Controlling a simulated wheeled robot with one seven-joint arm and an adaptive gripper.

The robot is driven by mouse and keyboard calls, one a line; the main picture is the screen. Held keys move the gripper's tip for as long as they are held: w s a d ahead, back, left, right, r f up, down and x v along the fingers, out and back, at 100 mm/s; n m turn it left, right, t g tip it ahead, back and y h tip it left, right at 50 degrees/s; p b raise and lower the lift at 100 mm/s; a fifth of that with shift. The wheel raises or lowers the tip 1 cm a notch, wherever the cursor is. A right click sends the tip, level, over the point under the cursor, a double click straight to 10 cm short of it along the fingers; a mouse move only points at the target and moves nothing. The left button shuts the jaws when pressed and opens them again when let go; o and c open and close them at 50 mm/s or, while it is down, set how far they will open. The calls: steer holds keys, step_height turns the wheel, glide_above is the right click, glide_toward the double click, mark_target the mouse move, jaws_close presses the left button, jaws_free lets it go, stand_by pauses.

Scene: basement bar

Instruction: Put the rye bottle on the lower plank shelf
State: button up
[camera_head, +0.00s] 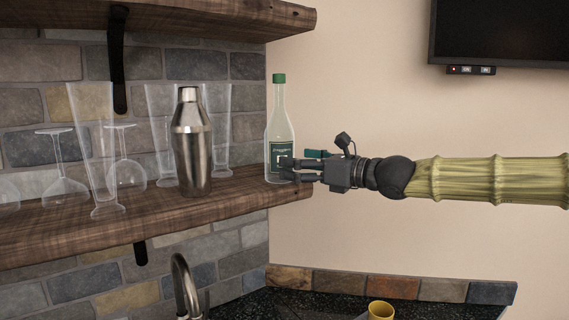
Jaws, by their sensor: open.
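The rye bottle (279,130) is clear glass with a green cap and a dark green label. It stands upright at the right end of the lower plank shelf (120,222), and its base appears to rest on the wood. My gripper (292,169) comes in level from the right at the height of the label. Its jaws are open at the bottle's lower part, with dark fingers overlapping the label's right side. I cannot tell whether the fingers touch the glass. The bottle's lower right side is partly hidden by the fingers.
A steel shaker (192,145) stands left of the bottle, among tall clear glasses (98,150) and upturned stemmed glasses (63,175). The upper plank shelf (180,18) hangs above. A faucet (184,285) and yellow cup (380,311) are below. Space by the plain wall is free.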

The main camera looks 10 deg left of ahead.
steer(key=shift+v, duration=2.75)
